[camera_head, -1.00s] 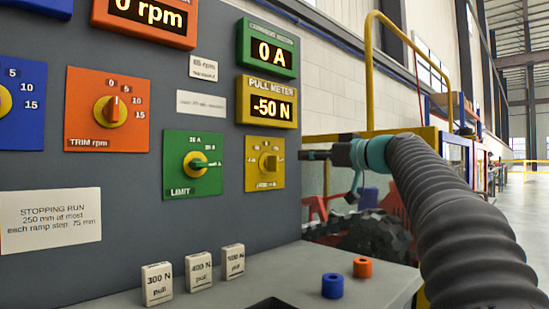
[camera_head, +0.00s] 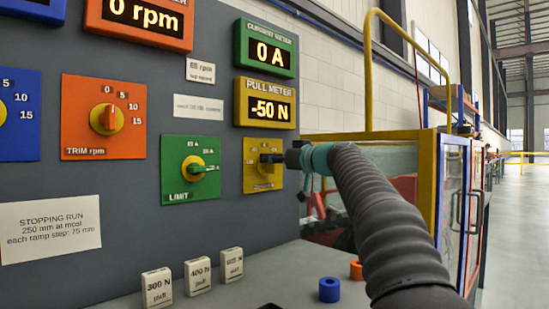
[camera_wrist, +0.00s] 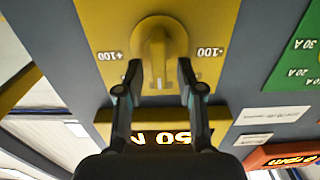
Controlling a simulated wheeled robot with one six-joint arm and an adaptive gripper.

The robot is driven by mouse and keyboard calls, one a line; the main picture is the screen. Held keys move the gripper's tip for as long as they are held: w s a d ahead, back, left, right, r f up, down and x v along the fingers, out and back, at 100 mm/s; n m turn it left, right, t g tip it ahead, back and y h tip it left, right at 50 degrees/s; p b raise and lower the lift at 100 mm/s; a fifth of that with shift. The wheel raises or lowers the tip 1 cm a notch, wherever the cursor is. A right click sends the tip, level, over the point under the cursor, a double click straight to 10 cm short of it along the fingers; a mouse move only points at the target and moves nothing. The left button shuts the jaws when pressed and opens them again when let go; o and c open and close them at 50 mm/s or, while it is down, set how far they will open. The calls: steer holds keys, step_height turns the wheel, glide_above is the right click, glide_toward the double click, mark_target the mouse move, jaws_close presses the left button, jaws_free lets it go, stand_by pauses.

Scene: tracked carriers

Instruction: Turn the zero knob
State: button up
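The zero knob (camera_wrist: 158,38) is yellow, on a yellow plate (camera_wrist: 92,20) marked +100 and -100 in the wrist view. Its raised grip bar points straight along the picture's vertical. My gripper (camera_wrist: 159,68) is open, with one fingertip on each side of the bar and gaps showing between. In the head view my gripper (camera_head: 268,158) is at the yellow plate (camera_head: 252,180) and hides most of the knob. Whether the fingertips touch the knob cannot be told. The pull meter (camera_head: 265,102) above reads -50 N.
Several white weight-like blocks (camera_head: 198,276) and blue (camera_head: 329,289) and orange (camera_head: 356,270) rings stand on the ledge below. A yellow rail (camera_head: 368,60) stands at right.

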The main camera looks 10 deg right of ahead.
jaws_close()
steer(key=shift+d+m, duration=0.1)
steer(key=shift+m, duration=0.3)
steer(key=shift+w+d+f+m+p, duration=0.1)
steer(key=shift+d+m+p, duration=0.05)
steer(key=shift+m, duration=1)
steer(key=shift+w+d+r+m+p, duration=0.1)
steer(key=shift+w+d+m+p, duration=0.1)
steer(key=shift+m, duration=1)
steer(key=shift+w+d+f+m+p, duration=0.1)
steer(key=shift+d+m+p, duration=0.05)
steer(key=shift+m, duration=1)
jaws_free()
steer(key=shift+f, duration=0.1)
